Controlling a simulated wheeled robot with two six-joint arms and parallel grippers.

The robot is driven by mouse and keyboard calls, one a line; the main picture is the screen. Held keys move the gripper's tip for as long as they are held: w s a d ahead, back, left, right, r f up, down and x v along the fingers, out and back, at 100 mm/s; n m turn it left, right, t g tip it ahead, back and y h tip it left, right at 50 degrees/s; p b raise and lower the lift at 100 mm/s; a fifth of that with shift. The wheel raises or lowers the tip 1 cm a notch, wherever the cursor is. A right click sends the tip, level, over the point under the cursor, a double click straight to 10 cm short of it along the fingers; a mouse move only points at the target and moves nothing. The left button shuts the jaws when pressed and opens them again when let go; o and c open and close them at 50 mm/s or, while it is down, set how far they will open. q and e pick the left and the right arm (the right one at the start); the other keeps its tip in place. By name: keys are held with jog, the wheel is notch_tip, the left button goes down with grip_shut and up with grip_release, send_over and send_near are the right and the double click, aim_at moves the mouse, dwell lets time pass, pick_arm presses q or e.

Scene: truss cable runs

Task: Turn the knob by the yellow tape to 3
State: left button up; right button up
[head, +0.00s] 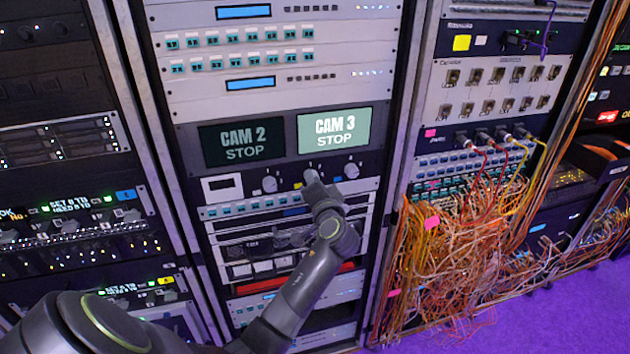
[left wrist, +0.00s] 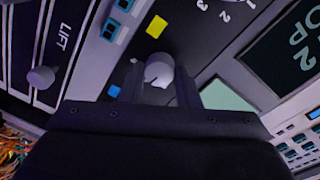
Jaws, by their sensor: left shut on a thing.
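In the left wrist view a pale round knob (left wrist: 158,73) sits between the two fingers of my left gripper (left wrist: 160,88), which is shut on it. A yellow tape square (left wrist: 157,27) is on the dark panel just beyond the knob, and a blue tape square (left wrist: 114,91) is to its left. White dial digits (left wrist: 228,16), including a 2 and a 3, show at the top. The knob's pointer setting cannot be read clearly. In the head view my left gripper (head: 313,182) is at the middle of the knob row and hides much of that knob. My right gripper is not in view.
A dark CAM 2 screen (head: 243,142) and a bright CAM 3 screen (head: 334,129) are above the knobs. Other knobs (head: 270,184) and (head: 352,170) flank my gripper. Tangled orange cables (head: 450,250) hang from the rack at right. A LIFT knob (left wrist: 42,77) shows at left in the wrist view.

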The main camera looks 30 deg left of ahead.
pick_arm(q)
jog(key=shift+r, duration=0.1)
dwell(0.4)
jog(key=o, duration=1)
jog(key=shift+w+a, duration=0.1)
jog(key=shift+a, duration=0.05)
